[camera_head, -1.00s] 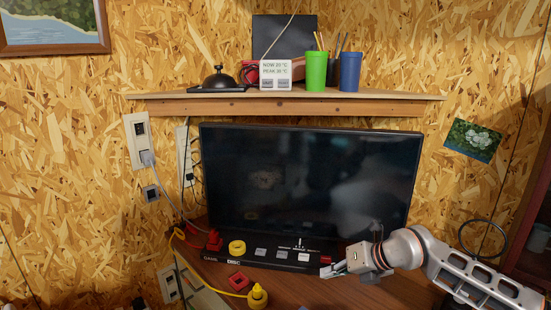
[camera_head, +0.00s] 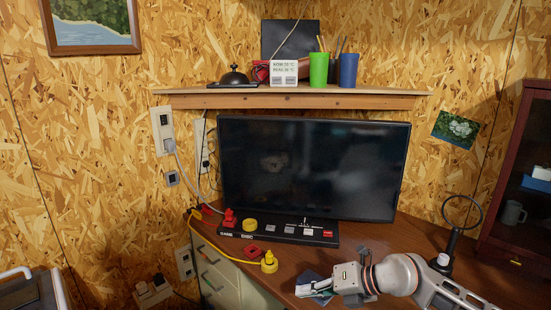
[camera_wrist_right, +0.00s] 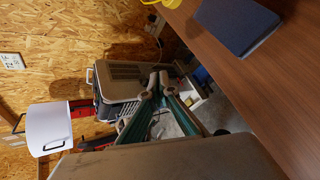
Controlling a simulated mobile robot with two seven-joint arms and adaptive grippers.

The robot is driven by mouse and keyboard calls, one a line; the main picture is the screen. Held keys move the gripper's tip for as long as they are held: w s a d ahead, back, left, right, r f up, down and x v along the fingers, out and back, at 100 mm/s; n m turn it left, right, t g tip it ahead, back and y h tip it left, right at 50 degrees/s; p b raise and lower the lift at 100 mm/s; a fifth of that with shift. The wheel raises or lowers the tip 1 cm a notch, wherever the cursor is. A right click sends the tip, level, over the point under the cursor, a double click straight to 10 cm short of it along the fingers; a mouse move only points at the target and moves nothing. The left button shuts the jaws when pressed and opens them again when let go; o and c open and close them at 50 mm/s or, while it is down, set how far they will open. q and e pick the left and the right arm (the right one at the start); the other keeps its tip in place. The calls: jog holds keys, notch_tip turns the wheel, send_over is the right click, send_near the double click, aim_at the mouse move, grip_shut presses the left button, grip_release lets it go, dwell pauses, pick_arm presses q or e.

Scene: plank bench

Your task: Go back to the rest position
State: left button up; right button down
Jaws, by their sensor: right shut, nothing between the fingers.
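My right gripper (camera_head: 314,289) is over the front of the desk (camera_head: 410,246), nearer than the black console (camera_head: 280,232). In the right wrist view its two fingers (camera_wrist_right: 160,80) meet at the tips, with nothing between them. The wrist view points past the desk edge toward the floor and a grey box (camera_wrist_right: 122,88). My left gripper is in neither view.
The monitor (camera_head: 312,168) stands behind the console. A yellow plug-like piece (camera_head: 269,263) and a red piece (camera_head: 253,250) lie in front. A dark blue flat item (camera_wrist_right: 238,24) lies on the desk. A ring stand (camera_head: 448,246) stands at the right.

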jog(key=s+a+r+m+t+y, duration=0.2)
jog(key=s+a+m+t+y, duration=0.1)
jog(key=s+a+m+y, duration=0.4)
jog(key=s+d+f+m+t+h, duration=0.5)
jog(key=d+f+m+t+h, duration=0.35)
jog(key=m, duration=0.85)
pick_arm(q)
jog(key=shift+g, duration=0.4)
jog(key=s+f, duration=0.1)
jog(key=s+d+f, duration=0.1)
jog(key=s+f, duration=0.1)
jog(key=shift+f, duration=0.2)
pick_arm(e)
jog(key=s+d+f+m+g+h, duration=0.3)
jog(key=s+d+f+m, duration=0.1)
jog(key=s+f, duration=0.4)
jog(key=s+d+f+m+g+h, duration=0.3)
jog(key=s+d+f+m, duration=0.1)
jog(key=s+d+f, duration=0.3)
notch_tip(320, 180, down, 2)
jog(key=shift+s+f, duration=0.1)
jog(key=shift+s, duration=0.55)
